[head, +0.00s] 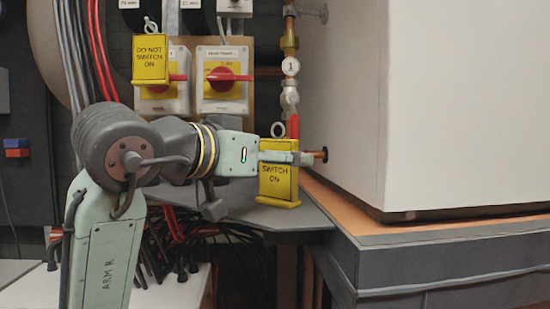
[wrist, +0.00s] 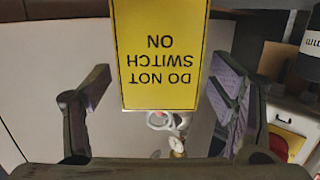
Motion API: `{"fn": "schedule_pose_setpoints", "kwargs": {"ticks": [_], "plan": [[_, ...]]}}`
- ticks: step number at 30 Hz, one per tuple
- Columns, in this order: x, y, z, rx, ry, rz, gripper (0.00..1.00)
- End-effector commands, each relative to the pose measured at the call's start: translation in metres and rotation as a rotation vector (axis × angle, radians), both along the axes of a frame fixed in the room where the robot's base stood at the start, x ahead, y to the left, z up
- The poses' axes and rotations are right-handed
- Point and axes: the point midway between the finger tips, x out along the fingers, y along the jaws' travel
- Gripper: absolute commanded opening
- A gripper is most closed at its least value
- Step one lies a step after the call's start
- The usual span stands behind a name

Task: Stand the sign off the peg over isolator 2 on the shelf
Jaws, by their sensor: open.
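A yellow sign (head: 278,183) stands upright on the grey shelf (head: 235,205), with a ring at its top. My gripper (head: 290,157) crosses in front of its upper part and hides some lettering. In the wrist view, the sign (wrist: 160,55) reads DO NOT SWITCH ON, upside down. It lies between the two fingers of my open gripper (wrist: 165,90), with a gap at each side. The right isolator (head: 222,82) has a red knob on yellow and no sign over it. A second yellow sign (head: 151,58) hangs over the left isolator (head: 165,102). Isolator numbers are unreadable.
A large pale cabinet (head: 450,100) bounds the right side. Cables (head: 180,222) hang below the shelf. Some bare shelf shows left of the sign.

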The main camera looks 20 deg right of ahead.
Motion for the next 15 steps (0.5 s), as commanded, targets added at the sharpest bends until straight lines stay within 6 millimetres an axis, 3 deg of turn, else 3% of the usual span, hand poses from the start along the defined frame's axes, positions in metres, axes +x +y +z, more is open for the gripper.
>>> {"fn": "schedule_pose_setpoints", "kwargs": {"ticks": [5,15], "plan": [[-0.009,0.018,0.004,-0.002,-0.003,0.002,0.77],[-0.044,0.080,0.012,-0.001,-0.002,0.003,0.77]]}}
